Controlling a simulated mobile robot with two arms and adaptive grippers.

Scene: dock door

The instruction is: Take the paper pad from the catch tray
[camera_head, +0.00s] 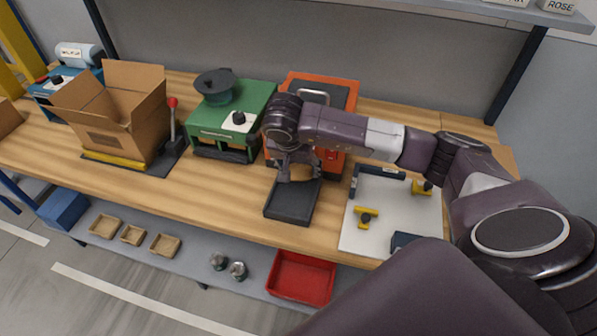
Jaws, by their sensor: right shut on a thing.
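The black catch tray (290,208) lies on the wooden bench in front of the orange machine. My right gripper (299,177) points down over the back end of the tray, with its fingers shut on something. The held thing is small and mostly hidden by the fingers; it appears to be the paper pad. The front part of the tray is bare. I cannot tell whether the held thing still touches the tray. My left gripper is not in view.
The orange machine (341,100) stands behind the gripper. A green machine (258,97) is to its left, then an open cardboard box (139,130) by a red-knobbed lever (172,122). A white board (382,222) with yellow pieces lies to the right. A red bin (302,278) is below.

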